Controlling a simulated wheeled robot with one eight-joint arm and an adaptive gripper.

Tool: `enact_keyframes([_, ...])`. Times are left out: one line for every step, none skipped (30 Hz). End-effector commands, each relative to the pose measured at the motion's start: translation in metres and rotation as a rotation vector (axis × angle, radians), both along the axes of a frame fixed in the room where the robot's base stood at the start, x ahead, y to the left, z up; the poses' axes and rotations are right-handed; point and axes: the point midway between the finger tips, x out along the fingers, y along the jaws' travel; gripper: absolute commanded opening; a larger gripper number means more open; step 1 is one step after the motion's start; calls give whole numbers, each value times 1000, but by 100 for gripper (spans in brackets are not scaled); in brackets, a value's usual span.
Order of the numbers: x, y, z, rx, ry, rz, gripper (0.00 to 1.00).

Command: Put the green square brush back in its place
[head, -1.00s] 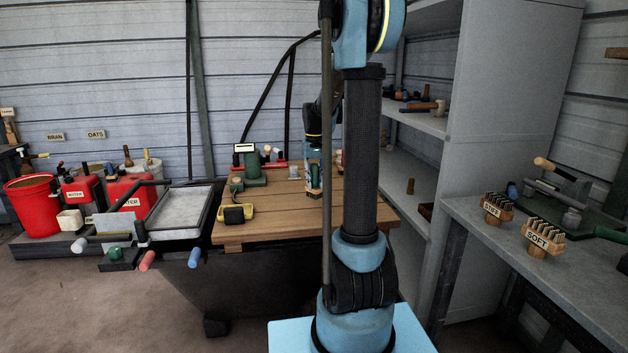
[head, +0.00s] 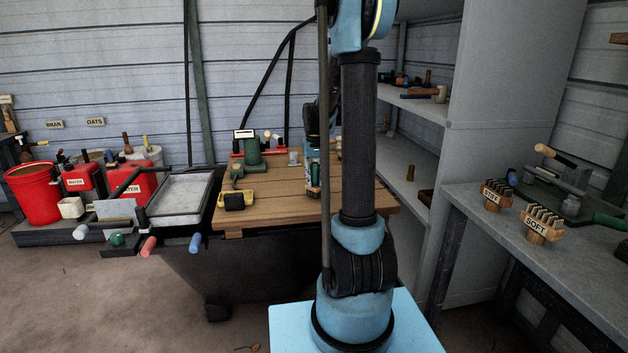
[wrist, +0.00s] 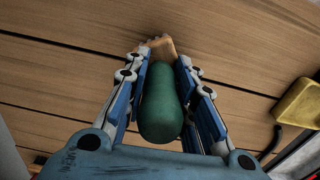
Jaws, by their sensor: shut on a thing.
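My gripper (wrist: 162,100) is shut on a green, rounded thing (wrist: 160,108) with a tan, wood-like end (wrist: 160,45), which looks like the green brush. It is held between the two blue-padded fingers, above the wooden planks. Its square shape cannot be told from here. In the head view, my gripper (head: 313,176) is low over the wooden tabletop (head: 280,205), partly hidden by my own arm.
A yellow tray with a black thing (head: 236,200) lies at the table's left. A dark green container (head: 250,150) stands behind it. Red containers (head: 130,185) stand at left.

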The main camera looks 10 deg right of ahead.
Motion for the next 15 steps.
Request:
enact_keyframes([0,0,0,0,0,0,0])
enact_keyframes([0,0,0,0,0,0,0])
enact_keyframes([0,0,0,0,0,0,0])
enact_keyframes([0,0,0,0,0,0,0])
enact_keyframes([0,0,0,0,0,0,0])
enact_keyframes([0,0,-1,0,0,0,0])
enact_keyframes([0,0,-1,0,0,0,0])
enact_keyframes([0,0,-1,0,0,0,0])
enact_keyframes([0,0,-2,0,0,0,0])
enact_keyframes([0,0,-2,0,0,0,0])
enact_keyframes([0,0,-2,0,0,0,0])
enact_keyframes([0,0,-3,0,0,0,0])
enact_keyframes([0,0,-3,0,0,0,0])
enact_keyframes([0,0,-4,0,0,0,0])
enact_keyframes([0,0,-4,0,0,0,0])
